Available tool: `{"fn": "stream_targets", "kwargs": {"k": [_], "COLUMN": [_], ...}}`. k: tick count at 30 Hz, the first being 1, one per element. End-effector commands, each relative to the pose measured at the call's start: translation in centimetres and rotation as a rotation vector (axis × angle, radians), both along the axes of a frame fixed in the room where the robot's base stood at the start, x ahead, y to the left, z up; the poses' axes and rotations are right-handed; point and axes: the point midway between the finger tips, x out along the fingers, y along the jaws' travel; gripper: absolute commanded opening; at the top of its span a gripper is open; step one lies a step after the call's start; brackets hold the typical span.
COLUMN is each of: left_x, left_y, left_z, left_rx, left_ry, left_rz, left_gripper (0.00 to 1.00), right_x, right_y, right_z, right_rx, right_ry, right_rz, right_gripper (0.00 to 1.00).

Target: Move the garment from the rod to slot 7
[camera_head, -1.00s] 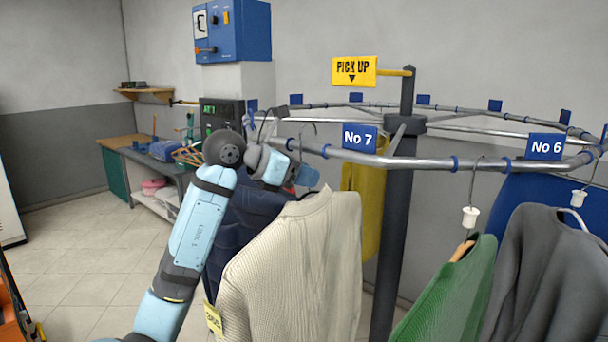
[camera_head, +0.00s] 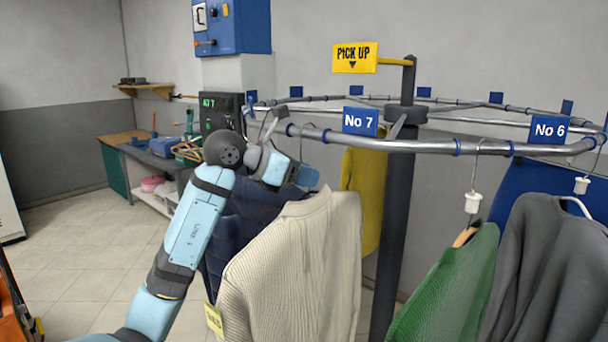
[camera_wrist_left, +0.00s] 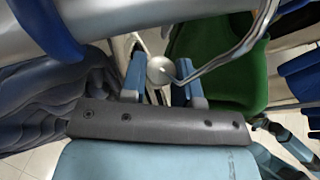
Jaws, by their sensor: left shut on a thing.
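The cream cardigan (camera_head: 300,265) hangs upright on its hanger below my left gripper (camera_head: 303,176), in front of the carousel rail. In the left wrist view, my left gripper (camera_wrist_left: 160,85) is shut on the white knob (camera_wrist_left: 160,70) under the hanger's metal hook (camera_wrist_left: 250,38). The hook is close to the rail (camera_head: 400,146), just left of the blue No 7 sign (camera_head: 360,121); I cannot tell whether it rests on the rail. My right gripper is in neither current view.
A navy garment (camera_head: 225,225) hangs behind my left arm, and a yellow one (camera_head: 364,190) is behind the cardigan. Green (camera_head: 450,285) and grey (camera_head: 540,270) garments hang at the right near the No 6 sign (camera_head: 550,129). A dark post (camera_head: 391,235) stands behind the rail.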

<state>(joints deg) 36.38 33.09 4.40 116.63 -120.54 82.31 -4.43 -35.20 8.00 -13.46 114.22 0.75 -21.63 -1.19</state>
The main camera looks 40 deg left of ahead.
Motion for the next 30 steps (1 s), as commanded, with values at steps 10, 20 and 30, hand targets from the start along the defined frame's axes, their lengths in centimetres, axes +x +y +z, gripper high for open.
{"fn": "stream_targets", "kwargs": {"k": [10,20,30], "left_x": [-0.01,-0.02,-0.02], "left_y": [0.03,0.04,0.02], "left_z": [-0.14,-0.32,-0.32], "left_rx": [0.001,-0.001,-0.001], "left_ry": [-0.002,-0.002,-0.002], "left_rz": [0.001,0.001,0.000], "left_gripper": [0.00,0.00,0.54], "right_x": [0.00,0.01,0.00], "right_y": [0.01,0.01,0.01], "right_z": [-0.23,-0.50,-0.47], "right_rx": [0.000,0.000,0.000], "right_ry": [0.000,-0.001,0.000], "right_rz": [0.000,0.000,0.000], "right_gripper": [0.78,0.78,0.78]}}
